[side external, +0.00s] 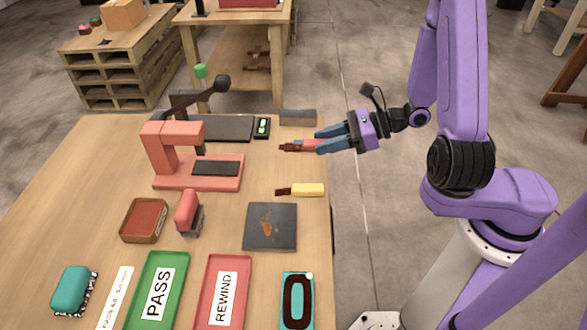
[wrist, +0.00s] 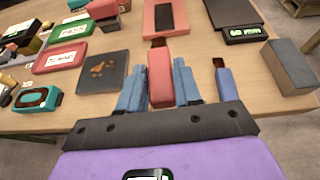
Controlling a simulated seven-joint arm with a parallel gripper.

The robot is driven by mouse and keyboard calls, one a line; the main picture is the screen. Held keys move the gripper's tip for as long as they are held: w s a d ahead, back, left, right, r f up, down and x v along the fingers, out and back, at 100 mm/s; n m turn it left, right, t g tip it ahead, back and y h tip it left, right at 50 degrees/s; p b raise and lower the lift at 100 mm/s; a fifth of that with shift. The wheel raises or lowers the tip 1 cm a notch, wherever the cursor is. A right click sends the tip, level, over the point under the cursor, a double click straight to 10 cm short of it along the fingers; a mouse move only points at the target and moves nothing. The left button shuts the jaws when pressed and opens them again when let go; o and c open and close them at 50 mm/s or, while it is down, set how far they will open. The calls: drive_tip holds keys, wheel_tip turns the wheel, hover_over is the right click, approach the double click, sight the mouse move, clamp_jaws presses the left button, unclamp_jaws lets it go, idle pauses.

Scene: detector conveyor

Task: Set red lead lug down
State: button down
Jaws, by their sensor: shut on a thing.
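My gripper (side external: 316,141) comes in from the right over the table's right edge, its blue fingers shut on the red lead lug (side external: 308,146). In the wrist view my gripper (wrist: 159,66) has the red lug (wrist: 160,82) between its fingers, brown tip pointing away. The lug lies roughly level at the tabletop; I cannot tell whether it touches. A yellow lug (side external: 308,190) with a brown tip lies nearer the side camera. In the wrist view a blue piece with a brown tip (wrist: 227,84) is just right of the fingers.
A grey block (side external: 298,117) and a small meter (side external: 262,127) stand behind the lug. The red press-like stand (side external: 177,172) is left; a dark square plate (side external: 270,227) lies in front. Green PASS (side external: 157,292) and red REWIND (side external: 222,292) trays are at the front.

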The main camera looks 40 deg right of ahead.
drive_tip(key=s+d+r, duration=0.2)
drive_tip(key=s+r, duration=0.2)
drive_tip(key=s, duration=0.5)
drive_tip(key=w+f, duration=0.1)
drive_tip(key=w, duration=0.1)
drive_tip(key=w+a+f, duration=0.1)
drive_tip(key=w, duration=0.2)
drive_tip(key=w+a+f, duration=0.1)
drive_tip(key=w+f, duration=0.1)
drive_tip(key=w, duration=0.1)
drive_tip(key=shift+w, duration=0.25)
drive_tip(key=shift+w+a+f, duration=0.1)
drive_tip(key=shift+w+f, duration=0.1)
drive_tip(key=shift+f, duration=0.15)
hover_over(309, 170)
drive_tip(key=shift+a+f, duration=0.1)
drive_tip(key=shift+f, duration=4.1)
drive_tip(key=shift+f, duration=0.15)
drive_tip(key=c, duration=0.8)
unclamp_jaws()
